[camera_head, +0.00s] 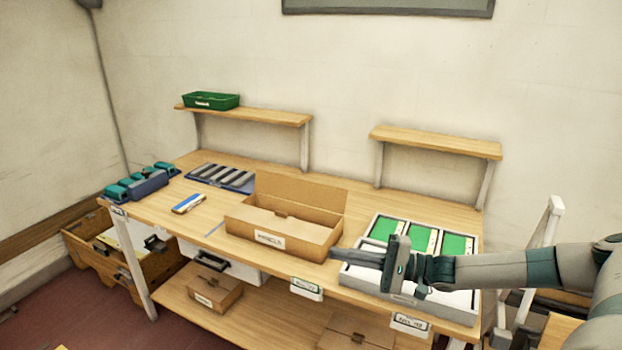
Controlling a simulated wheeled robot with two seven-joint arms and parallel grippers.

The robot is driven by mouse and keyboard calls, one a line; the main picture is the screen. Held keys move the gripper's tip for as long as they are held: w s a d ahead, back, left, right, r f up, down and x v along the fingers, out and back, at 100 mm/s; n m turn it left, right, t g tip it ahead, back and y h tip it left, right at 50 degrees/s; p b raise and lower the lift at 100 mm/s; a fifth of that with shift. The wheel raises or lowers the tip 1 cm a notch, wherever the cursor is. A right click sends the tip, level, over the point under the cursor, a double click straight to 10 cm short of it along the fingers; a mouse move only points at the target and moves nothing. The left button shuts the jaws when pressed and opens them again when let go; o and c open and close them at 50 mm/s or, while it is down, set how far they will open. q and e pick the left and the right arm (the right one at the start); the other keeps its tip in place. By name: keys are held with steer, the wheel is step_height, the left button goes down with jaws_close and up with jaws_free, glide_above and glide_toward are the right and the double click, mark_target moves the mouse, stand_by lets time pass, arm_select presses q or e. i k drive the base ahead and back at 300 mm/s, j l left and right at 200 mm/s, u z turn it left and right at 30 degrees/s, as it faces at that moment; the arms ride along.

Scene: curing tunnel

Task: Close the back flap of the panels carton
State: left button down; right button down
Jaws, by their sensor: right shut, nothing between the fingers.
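The panels carton (268,238) is an open brown cardboard box on the middle of the wooden table, with a label on its front. Its back flap (300,190) stands up along the far edge, leaning a little backward. The inside of the carton shows as empty cardboard where I can see it. My right gripper (338,255) is shut and empty. It is just right of the carton's front right corner, over the left edge of the grey tray. I cannot tell whether it touches the carton. My left gripper is not in view.
The grey tray (452,298) with green panels lies under my right arm. A dark slotted tray (222,177), teal-topped parts (150,182) and a blue-white box (188,204) are left. Two shelves (250,115) stand behind; one bears a green bin (211,100). Another carton (213,291) sits below.

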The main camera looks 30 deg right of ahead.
mark_target(317, 196)
steer(key=i+l, duration=1.4)
steer(key=l, duration=0.2)
